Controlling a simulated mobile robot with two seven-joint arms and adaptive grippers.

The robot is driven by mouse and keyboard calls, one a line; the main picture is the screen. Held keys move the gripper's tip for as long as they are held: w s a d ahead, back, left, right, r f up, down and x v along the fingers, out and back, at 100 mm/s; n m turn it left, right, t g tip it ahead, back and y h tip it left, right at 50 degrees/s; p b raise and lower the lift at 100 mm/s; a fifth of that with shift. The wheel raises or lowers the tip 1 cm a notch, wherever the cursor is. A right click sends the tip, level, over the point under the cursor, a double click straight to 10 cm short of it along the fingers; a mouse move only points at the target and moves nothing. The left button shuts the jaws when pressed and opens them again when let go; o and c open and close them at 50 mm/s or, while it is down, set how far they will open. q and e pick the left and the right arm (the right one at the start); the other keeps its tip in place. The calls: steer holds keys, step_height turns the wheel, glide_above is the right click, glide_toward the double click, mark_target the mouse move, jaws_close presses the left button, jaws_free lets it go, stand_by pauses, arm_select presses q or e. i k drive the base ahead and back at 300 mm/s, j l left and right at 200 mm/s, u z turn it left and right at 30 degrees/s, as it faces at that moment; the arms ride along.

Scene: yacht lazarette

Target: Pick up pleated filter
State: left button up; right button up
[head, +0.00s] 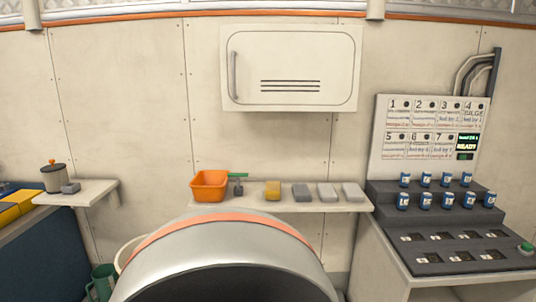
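I cannot make out a thing that is clearly a pleated filter in the head view. Several small blue canisters with pale labels (425,201) stand upright in rows on a dark stepped rack (376,208) at the right; pleats cannot be seen on them. A yellow block (272,190), a dark grey block (302,193) and two light grey blocks (327,193) lie on the middle wall shelf, too small to identify. Neither of my grippers shows in this view.
An orange bin (209,186) sits at the shelf's left end. A large grey rounded shape with an orange band (220,247) fills the front middle. A wall cabinet (291,68) is shut. A small shelf (92,191) at left holds a lidded pot (54,178).

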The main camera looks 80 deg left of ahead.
mark_target(55, 175)
steer(key=u, duration=4)
steer(key=i+j+z, duration=0.1)
steer(key=z, duration=0.95)
steer(key=j+z, duration=0.95)
steer(key=j, duration=0.2)
steer(key=k+j+z, duration=0.1)
steer(key=j, duration=0.25)
steer(key=k+j+z, duration=0.15)
steer(key=j, duration=0.15)
steer(key=k+j, duration=0.1)
steer(key=j, duration=0.75)
steer(key=k+j+z, duration=0.1)
steer(key=j, duration=0.3)
steer(key=k+j, duration=0.15)
steer(key=j, duration=0.25)
steer(key=k+j+z, duration=0.1)
steer(key=j, duration=0.35)
